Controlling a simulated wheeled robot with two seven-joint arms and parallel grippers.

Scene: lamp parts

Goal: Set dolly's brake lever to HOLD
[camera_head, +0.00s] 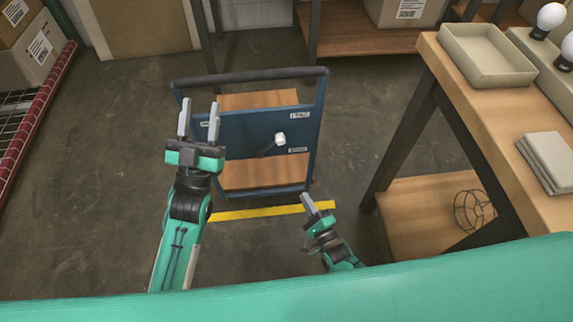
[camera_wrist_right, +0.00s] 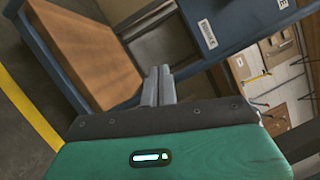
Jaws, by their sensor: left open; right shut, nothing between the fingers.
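The dolly (camera_head: 252,128) has a blue frame, a dark top handle bar and wooden decks, and stands upright on the floor. Its brake lever (camera_head: 273,146) is on the blue panel, with a pale knob at the upper right and a dark arm slanting down left. Small white labels are above and below the knob; their text is too small to read surely. My left gripper (camera_head: 199,122) is open and empty in front of the dolly's left side. My right gripper (camera_head: 308,203) is shut and empty, low and right of the lever. In the right wrist view its closed fingers (camera_wrist_right: 158,86) point toward the dolly's blue panel (camera_wrist_right: 222,30).
A workbench (camera_head: 480,110) with a beige tray (camera_head: 487,55) and bulbs stands at right. A wire cage (camera_head: 474,210) sits on its lower shelf. Yellow floor tape (camera_head: 257,212) runs in front of the dolly. A red-edged rack with boxes is at left. Floor left of the dolly is clear.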

